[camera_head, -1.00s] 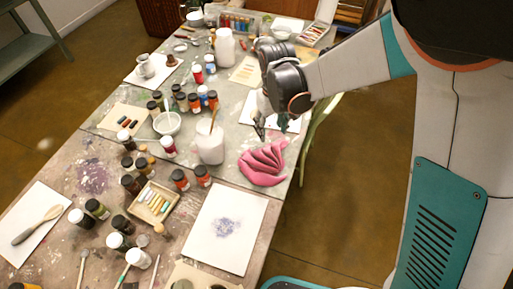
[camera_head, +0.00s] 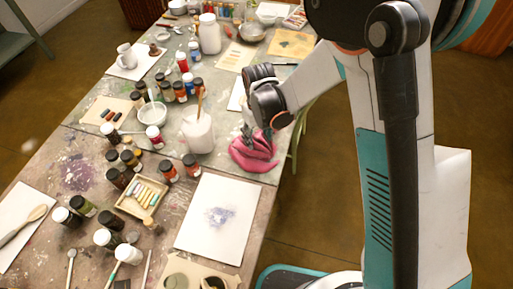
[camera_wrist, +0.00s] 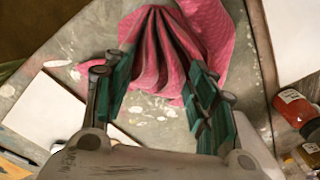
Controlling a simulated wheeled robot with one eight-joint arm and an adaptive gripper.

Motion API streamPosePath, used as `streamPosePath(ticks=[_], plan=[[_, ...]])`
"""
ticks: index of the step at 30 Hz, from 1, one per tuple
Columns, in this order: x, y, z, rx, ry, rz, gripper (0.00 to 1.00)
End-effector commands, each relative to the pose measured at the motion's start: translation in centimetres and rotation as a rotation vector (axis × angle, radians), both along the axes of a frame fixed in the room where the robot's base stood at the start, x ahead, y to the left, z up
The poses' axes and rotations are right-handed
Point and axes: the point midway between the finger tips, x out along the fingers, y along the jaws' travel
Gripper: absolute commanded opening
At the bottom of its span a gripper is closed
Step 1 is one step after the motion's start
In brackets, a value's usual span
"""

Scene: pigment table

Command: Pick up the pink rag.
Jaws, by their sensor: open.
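The pink rag (camera_head: 253,152) lies bunched in folds near the right edge of the table in the head view. In the wrist view the rag (camera_wrist: 165,45) fills the upper middle, its folds fanning out from a peak. My gripper (camera_head: 257,136) is at the rag in the head view, covering part of its far side. In the wrist view my gripper (camera_wrist: 160,78) is open, its two teal-padded fingers apart, with folds of the rag showing between and beyond them. I cannot tell whether the fingers touch the cloth.
A white jar (camera_head: 197,134) with a brush stands just left of the rag. Orange-labelled jars (camera_head: 191,166) and a white sheet (camera_head: 219,218) with purple powder lie nearer the front. The floor is beyond the table's right edge.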

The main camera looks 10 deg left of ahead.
Motion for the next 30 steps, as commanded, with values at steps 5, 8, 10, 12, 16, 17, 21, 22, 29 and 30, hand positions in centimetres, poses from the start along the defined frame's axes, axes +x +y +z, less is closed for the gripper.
streamPosePath(ticks=[5, 8, 10, 12, 16, 17, 21, 22, 29, 30], plan=[[0.0, 0.0, -2.4, 0.0, 0.0, 0.0, 0.52], [0.0, 0.0, -2.4, 0.0, 0.0, 0.0, 0.52], [0.0, 0.0, -2.3, 0.0, 0.0, 0.0, 0.52], [0.0, 0.0, -2.3, 0.0, 0.0, 0.0, 0.52], [0.0, 0.0, -2.3, 0.0, 0.0, 0.0, 0.52], [0.0, 0.0, -2.4, 0.0, 0.0, 0.0, 0.52], [0.0, 0.0, -2.5, 0.0, 0.0, 0.0, 0.52], [0.0, 0.0, -2.5, 0.0, 0.0, 0.0, 0.52], [0.0, 0.0, -2.7, 0.0, 0.0, 0.0, 0.52], [0.0, 0.0, -2.8, 0.0, 0.0, 0.0, 0.52]])
